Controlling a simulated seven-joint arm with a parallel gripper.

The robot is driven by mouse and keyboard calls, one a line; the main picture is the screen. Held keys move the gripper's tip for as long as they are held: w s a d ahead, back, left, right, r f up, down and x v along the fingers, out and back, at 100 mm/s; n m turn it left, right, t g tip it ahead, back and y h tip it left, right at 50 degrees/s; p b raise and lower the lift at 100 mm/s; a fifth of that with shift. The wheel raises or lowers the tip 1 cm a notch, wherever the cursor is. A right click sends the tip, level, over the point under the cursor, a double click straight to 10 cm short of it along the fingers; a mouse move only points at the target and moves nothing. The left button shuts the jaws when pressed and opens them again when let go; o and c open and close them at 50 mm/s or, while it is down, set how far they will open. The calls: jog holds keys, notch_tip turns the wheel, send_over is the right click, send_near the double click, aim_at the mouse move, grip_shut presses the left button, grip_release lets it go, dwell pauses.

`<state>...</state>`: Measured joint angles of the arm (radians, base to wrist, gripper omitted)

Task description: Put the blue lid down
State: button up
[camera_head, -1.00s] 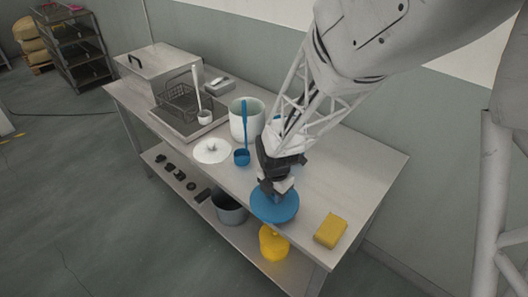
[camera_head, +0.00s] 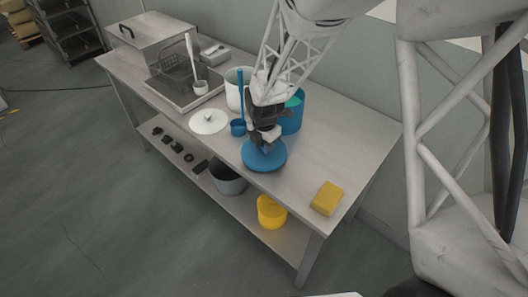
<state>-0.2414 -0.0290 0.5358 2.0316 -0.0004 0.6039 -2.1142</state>
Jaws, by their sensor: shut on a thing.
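The blue lid (camera_head: 263,158) is a round disc near the front edge of the table top. My gripper (camera_head: 264,143) is above it and shut on its knob, which the fingers mostly hide. The lid looks level and very near the table top; I cannot tell whether it touches. A blue pot (camera_head: 293,113) with a teal inside stands just behind my gripper, partly hidden by it.
A blue ladle (camera_head: 238,127), a white lid (camera_head: 208,121) and a white pot (camera_head: 234,88) are to the left. A yellow sponge (camera_head: 327,198) lies to the right. Bare table top (camera_head: 340,150) lies between the blue pot and the sponge. A yellow pot (camera_head: 271,212) stands on the lower shelf.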

jog(key=shift+f, duration=1.75)
jog(key=shift+f, duration=0.1)
jog(key=o, duration=0.9)
jog(key=shift+o, duration=0.2)
notch_tip(320, 180, up, 12)
jog(key=shift+r, duration=0.1)
jog(key=shift+r, duration=0.1)
